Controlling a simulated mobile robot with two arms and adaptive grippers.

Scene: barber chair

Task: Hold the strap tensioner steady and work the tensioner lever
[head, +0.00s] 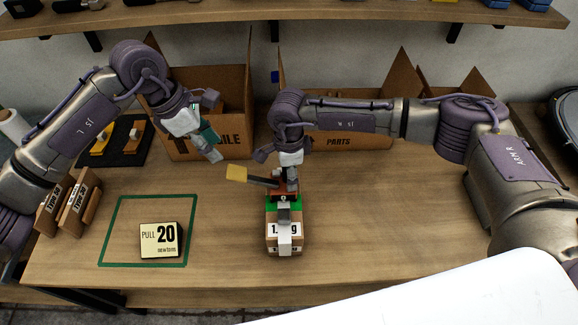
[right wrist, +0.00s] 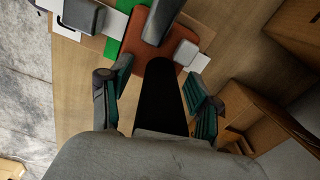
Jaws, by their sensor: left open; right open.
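The strap tensioner (head: 284,192) is an orange-red plate with grey metal parts on a small carton with a green top. Its dark lever ends in a yellow tip (head: 237,173) that sticks out to the left. My right gripper (head: 286,172) is open just above the tensioner and partly hides it. In the right wrist view the orange-red plate (right wrist: 187,36) lies beyond the open fingers (right wrist: 158,100), with a dark bar between them. I cannot tell whether they touch it. My left gripper (head: 211,130) is open and empty, in front of the left carton, apart from the lever.
Open cartons (head: 205,140) (head: 345,130) stand along the back wall. The table right of the tensioner is mostly clear.

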